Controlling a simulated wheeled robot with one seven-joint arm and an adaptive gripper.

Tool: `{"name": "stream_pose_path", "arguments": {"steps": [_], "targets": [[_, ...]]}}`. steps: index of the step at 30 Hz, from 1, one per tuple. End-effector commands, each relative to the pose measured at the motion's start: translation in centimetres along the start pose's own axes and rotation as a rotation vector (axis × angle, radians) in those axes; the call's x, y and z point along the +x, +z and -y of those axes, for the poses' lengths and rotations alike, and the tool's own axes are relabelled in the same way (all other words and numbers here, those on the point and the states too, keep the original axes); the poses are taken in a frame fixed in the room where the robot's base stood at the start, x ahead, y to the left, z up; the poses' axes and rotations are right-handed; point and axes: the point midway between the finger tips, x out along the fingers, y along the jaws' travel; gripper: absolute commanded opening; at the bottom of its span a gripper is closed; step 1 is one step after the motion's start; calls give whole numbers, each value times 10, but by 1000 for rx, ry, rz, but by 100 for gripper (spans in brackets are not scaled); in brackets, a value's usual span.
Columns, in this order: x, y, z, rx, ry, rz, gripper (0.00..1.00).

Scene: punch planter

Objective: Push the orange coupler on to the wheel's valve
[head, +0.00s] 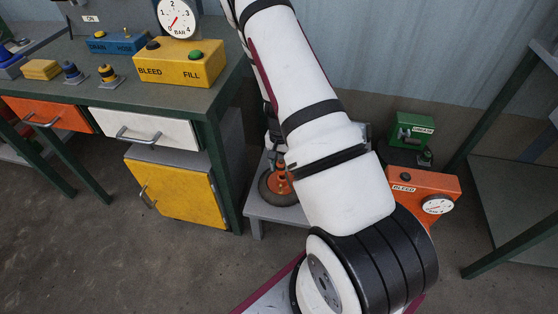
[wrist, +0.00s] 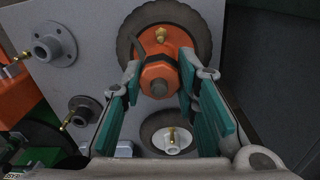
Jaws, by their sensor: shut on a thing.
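In the wrist view, my gripper (wrist: 160,72) has its teal-padded fingers on either side of the orange coupler (wrist: 159,77), shut on it. The coupler has a dark band and a grey tip. Behind it is a black-tyred wheel (wrist: 203,28) with an orange hub and a small brass valve (wrist: 160,34). The coupler overlaps the hub in this view, and I cannot tell the gap to the valve. In the head view, the orange-hubbed wheel (head: 267,190) is on a low grey stand, partly behind my arm, and the gripper is mostly hidden.
A white-hubbed wheel (wrist: 151,130) with a brass valve lies between my fingers' bases. Grey flanged fittings (wrist: 55,46) with brass stems are at left on the grey stand (head: 277,213).

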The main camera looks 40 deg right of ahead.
Motion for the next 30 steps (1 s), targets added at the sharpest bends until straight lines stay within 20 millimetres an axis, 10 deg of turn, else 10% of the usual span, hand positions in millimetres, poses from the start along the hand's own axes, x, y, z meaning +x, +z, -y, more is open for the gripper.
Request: {"name": "stream_pose_path", "arguments": {"steps": [15,30], "targets": [[56,0,2,0,0,0,0],[63,0,1,-1,0,0,0]]}}
